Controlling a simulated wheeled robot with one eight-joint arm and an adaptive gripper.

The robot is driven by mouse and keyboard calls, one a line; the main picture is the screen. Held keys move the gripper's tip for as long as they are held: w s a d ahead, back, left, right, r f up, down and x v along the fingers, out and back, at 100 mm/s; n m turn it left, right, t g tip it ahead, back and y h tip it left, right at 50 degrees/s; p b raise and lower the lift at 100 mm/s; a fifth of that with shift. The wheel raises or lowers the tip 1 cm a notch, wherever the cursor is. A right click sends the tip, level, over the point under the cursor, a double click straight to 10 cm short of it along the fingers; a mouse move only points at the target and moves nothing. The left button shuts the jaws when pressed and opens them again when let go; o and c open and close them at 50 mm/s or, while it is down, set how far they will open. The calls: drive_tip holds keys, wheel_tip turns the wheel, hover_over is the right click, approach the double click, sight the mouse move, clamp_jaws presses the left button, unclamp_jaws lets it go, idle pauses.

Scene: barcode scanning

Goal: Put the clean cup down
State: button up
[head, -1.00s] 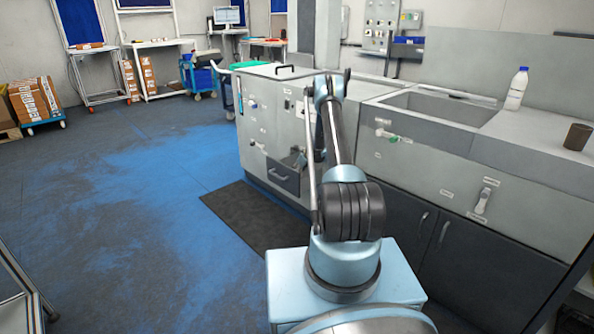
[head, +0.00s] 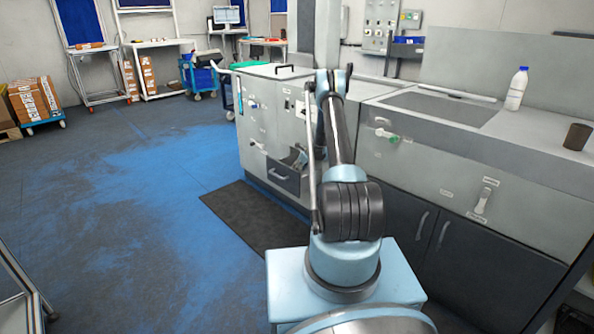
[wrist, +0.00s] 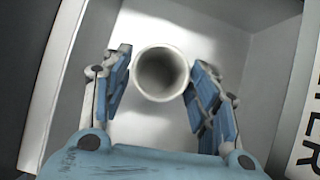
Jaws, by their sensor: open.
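A pale round cup (wrist: 160,74) shows in the wrist view, seen from its open end, with a light rim and a grey inside. My gripper (wrist: 159,62) is open, with one blue finger on each side of the cup. The left finger is close to the rim or apart from it, and the right finger is close to the rim; I cannot tell whether either touches. The cup is inside a light-walled recess (wrist: 225,45). In the head view my gripper and this cup are hidden behind my arm.
My arm reaches to the front of a grey machine (head: 262,120).

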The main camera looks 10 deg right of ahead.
drive_tip(key=s+d+r+n, duration=0.15)
drive_tip(key=s+r, duration=0.25)
drive_tip(key=r, duration=0.5)
drive_tip(key=s+d+r+n, duration=0.15)
drive_tip(key=s+r, duration=0.35)
drive_tip(key=r, duration=0.5)
drive_tip(key=s+a+r+n+g+h, duration=0.1)
drive_tip(key=s+a+r+n+h, duration=0.15)
drive_tip(key=s+r+n, duration=0.9)
drive_tip(key=s+a+r+n, duration=0.1)
drive_tip(key=s+r, duration=0.4)
drive_tip(key=s, duration=0.7)
drive_tip(key=s+a+r+n, duration=0.15)
drive_tip(key=s+r, duration=0.45)
drive_tip(key=s, duration=0.6)
drive_tip(key=s+f+n, duration=0.2)
drive_tip(key=s+n, duration=0.1)
drive_tip(key=s, duration=0.6)
drive_tip(key=s+d+f+n+g+h, duration=0.1)
drive_tip(key=s+f+n, duration=0.2)
drive_tip(key=s, duration=0.6)
drive_tip(key=s+f+n+h, duration=0.1)
drive_tip(key=s+f+n, duration=0.2)
drive_tip(key=s, duration=0.6)
drive_tip(key=shift+d+n+g, duration=0.15)
drive_tip(key=shift+n+g, duration=0.25)
drive_tip(key=shift+n, duration=0.6)
